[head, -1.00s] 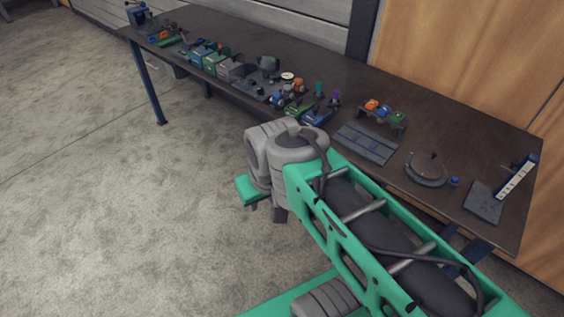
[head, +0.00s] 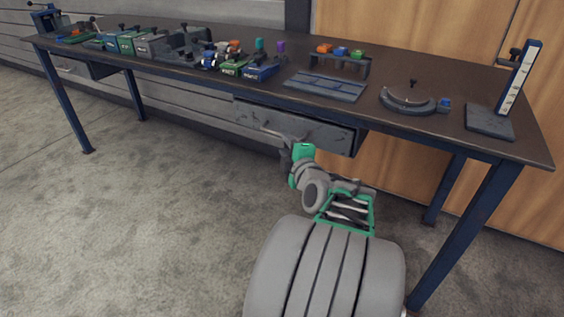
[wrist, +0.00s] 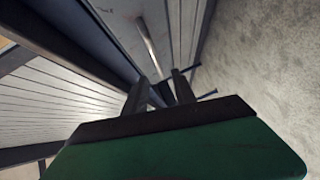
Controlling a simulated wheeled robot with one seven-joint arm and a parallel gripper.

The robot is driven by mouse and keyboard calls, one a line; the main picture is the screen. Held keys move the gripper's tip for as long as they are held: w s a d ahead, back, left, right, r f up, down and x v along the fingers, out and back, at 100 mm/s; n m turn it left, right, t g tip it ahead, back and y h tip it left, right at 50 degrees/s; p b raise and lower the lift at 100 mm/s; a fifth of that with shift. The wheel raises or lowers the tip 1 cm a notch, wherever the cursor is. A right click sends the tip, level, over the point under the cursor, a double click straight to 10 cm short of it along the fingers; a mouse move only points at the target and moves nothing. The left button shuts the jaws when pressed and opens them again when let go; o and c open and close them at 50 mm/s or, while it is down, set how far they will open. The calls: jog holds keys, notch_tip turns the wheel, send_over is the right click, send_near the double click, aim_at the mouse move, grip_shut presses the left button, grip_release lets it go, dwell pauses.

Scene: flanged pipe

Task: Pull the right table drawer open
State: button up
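The right table drawer (head: 325,136) has a grey, scuffed front and hangs under the table's front edge. It looks shut. Its thin bar handle (wrist: 149,45) runs along the drawer front in the wrist view. My gripper (wrist: 160,88) is at the drawer front, with its two dark fingers apart. The near end of the handle shows between the fingertips in the wrist view; I cannot tell whether they touch it. In the head view my gripper (head: 287,146) is small, just below the drawer front, and partly hidden by my green and grey wrist.
The dark table (head: 440,105) stands on blue legs (head: 465,235). A second drawer (head: 72,69) hangs at the far left. Blocks, vises, a round gauge (head: 408,99) and an upright scale (head: 518,78) stand on top. The floor before the table is clear.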

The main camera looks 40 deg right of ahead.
jog(key=x, duration=0.4)
jog(key=d+x, duration=0.1)
jog(key=x, duration=0.2)
jog(key=shift+w+d+b, duration=0.1)
jog(key=shift+w+b, duration=0.05)
jog(key=shift+b, duration=0.25)
grip_shut()
dwell(1.0)
